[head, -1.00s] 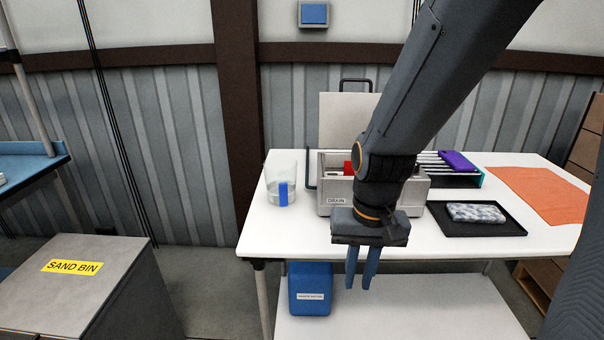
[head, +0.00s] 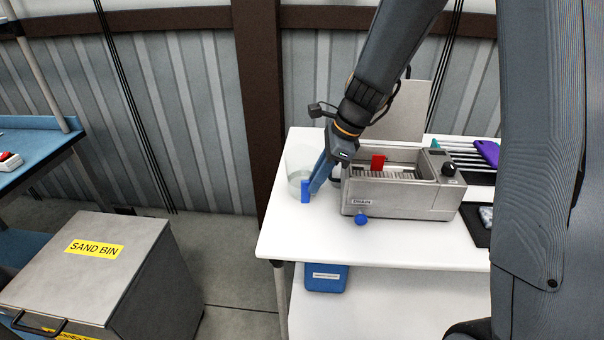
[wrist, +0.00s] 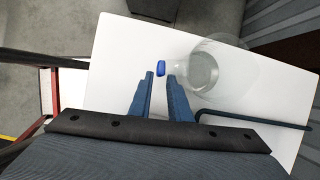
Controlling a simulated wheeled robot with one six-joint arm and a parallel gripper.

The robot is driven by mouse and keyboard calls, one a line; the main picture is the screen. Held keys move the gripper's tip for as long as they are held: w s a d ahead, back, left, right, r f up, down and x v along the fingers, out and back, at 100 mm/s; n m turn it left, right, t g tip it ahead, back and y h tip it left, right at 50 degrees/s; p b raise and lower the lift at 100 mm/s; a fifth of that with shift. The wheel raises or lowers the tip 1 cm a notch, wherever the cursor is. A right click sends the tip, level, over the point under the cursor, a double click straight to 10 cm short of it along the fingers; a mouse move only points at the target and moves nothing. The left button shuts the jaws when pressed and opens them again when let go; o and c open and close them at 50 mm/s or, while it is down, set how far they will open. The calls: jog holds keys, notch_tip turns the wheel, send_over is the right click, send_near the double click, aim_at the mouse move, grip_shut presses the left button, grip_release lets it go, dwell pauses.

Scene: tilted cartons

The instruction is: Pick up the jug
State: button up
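The jug (head: 296,160) is a clear vessel with a blue handle (head: 305,191), standing upright at the left end of the white table. In the wrist view the jug (wrist: 204,72) is right of centre and its blue handle (wrist: 161,69) faces my gripper. My gripper (head: 313,186) is beside the handle in the head view. In the wrist view my gripper (wrist: 161,79) is open, with a gap between its blue fingers. The handle shows at the fingertips, in line with that gap; I cannot tell whether they touch it.
A metal bath marked DRAIN (head: 400,198) with a blue knob (head: 361,219) stands close right of the jug. A bent dark rod (wrist: 255,121) lies near my right finger in the wrist view. The white table's (head: 300,235) front left is clear. A sand bin (head: 90,265) stands left.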

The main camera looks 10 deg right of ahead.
aim_at(303, 199)
jog(key=shift+p+x, duration=0.75)
jog(key=shift+x, duration=2.7)
jog(key=shift+a+r, duration=0.1)
grip_shut()
